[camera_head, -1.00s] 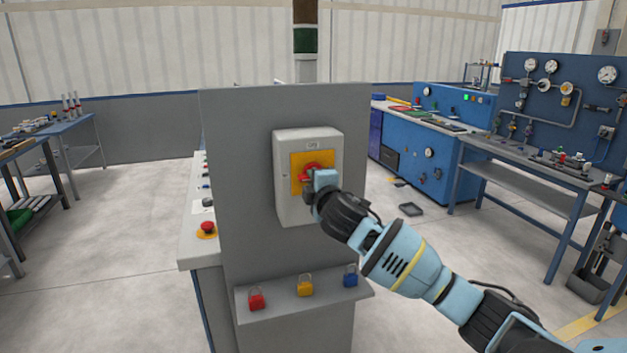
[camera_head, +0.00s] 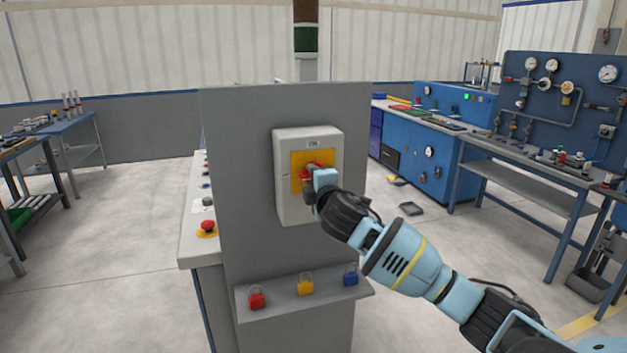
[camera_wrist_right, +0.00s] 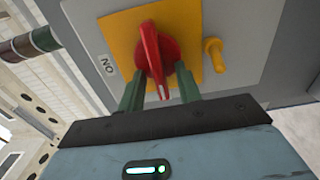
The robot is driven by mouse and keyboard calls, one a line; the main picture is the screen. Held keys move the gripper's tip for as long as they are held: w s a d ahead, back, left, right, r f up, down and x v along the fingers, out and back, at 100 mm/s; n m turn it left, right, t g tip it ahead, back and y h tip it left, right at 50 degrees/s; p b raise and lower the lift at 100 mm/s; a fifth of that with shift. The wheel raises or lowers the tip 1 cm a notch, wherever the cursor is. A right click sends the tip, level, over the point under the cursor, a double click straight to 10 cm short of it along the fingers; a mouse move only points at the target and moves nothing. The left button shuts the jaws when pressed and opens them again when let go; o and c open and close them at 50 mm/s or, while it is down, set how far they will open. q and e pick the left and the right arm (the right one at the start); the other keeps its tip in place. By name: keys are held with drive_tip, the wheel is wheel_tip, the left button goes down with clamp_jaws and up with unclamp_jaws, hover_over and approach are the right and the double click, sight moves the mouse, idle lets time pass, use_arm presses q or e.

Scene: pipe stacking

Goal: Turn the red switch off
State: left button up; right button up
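The red switch (camera_head: 320,166) is a rotary handle on a yellow plate (camera_head: 297,186), on the front of a light grey box (camera_head: 292,206). In the right wrist view the red handle (camera_wrist_right: 151,50) stands between the two green fingers of my right gripper (camera_wrist_right: 162,88). The fingers are apart, one on each side of the handle, with a narrow gap showing around its lower end. I cannot tell whether either finger touches it. An "ON" label (camera_wrist_right: 108,65) shows left of the plate. In the head view my right gripper (camera_head: 312,186) partly hides the switch. My left gripper is not in view.
The box is mounted on a grey cabinet (camera_head: 245,180). Below it a shelf (camera_head: 328,300) carries red, yellow and blue padlocks. A red mushroom button (camera_head: 208,226) sits on the console at left. A yellow peg (camera_wrist_right: 213,52) sticks out beside the plate.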

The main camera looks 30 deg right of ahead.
drive_tip(key=v, duration=0.7)
drive_tip(key=shift+s, duration=0.4)
drive_tip(key=shift+f, duration=0.1)
drive_tip(key=s+a+f+m+g+y, duration=0.1)
drive_tip(key=s+a+f+y, duration=0.15)
drive_tip(key=f, duration=0.65)
drive_tip(key=s+a+f+m+g+y, duration=0.15)
drive_tip(key=s+a+f, duration=0.25)
drive_tip(key=f, duration=0.5)
drive_tip(key=s+a+f+m+g+y, duration=0.1)
drive_tip(key=s+a+f+g, duration=0.2)
drive_tip(key=f, duration=0.6)
drive_tip(key=s+a+f+m, duration=0.2)
drive_tip(key=s+f, duration=0.4)
drive_tip(key=s, duration=0.3)
drive_tip(key=s+a+f+m+g, duration=0.1)
drive_tip(key=s+f+m, duration=0.3)
drive_tip(key=s, duration=0.5)
drive_tip(key=s+a+f+m+g+y, duration=0.1)
drive_tip(key=s+a+f+m, duration=0.2)
drive_tip(key=s+f, duration=0.5)
drive_tip(key=shift+s+a+f+m, duration=0.35)
drive_tip(key=shift+s+a, duration=0.05)
drive_tip(key=shift+s, duration=0.1)
drive_tip(key=shift+o, duration=0.3)
drive_tip(key=shift+w, duration=0.1)
